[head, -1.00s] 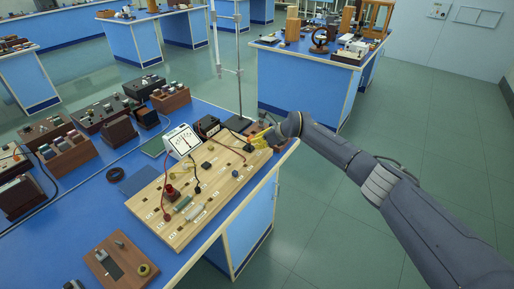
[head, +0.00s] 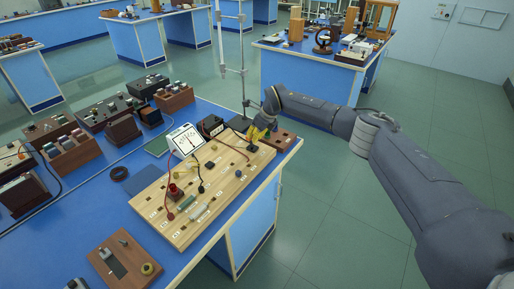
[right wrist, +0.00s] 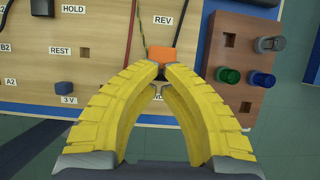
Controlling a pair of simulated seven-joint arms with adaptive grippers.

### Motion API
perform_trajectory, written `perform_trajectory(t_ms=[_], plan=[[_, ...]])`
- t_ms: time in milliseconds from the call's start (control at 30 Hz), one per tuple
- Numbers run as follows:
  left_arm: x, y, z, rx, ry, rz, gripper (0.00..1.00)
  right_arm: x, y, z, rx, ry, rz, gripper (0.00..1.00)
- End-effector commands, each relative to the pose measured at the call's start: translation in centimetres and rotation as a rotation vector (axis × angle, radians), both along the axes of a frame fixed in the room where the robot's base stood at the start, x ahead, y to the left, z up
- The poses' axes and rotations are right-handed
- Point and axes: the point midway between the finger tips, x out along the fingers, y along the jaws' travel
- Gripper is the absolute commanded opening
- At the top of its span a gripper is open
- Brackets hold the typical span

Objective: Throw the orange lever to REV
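The orange lever (right wrist: 162,55) is in the right wrist view, between the REV label (right wrist: 163,20) above it and a label mostly hidden by my fingers below. My right gripper (right wrist: 163,73) has its yellow fingertips close together at the lever's near edge. They touch or nearly touch it; the lever's base is hidden behind them. In the head view the right gripper (head: 257,134) points down at the far right end of the pale wooden board (head: 163,222). The lever cannot be made out there. My left gripper is not in view.
A brown block (right wrist: 241,50) with green and blue terminals stands right of the lever. Wires (right wrist: 142,25) run up close to its left. A white meter (head: 184,140) and a metal stand (head: 243,90) are near the gripper. The bench edge and open floor lie to the right.

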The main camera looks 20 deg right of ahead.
Motion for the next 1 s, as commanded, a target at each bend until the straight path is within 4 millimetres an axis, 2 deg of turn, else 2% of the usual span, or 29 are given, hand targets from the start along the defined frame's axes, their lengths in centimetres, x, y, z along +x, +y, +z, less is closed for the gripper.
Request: perform_trajectory(t_ms=[1000], plan=[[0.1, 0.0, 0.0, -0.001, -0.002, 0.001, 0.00, 0.0, 0.1, 1.6, 0.001, 0.000, 0.001, 0.00]])
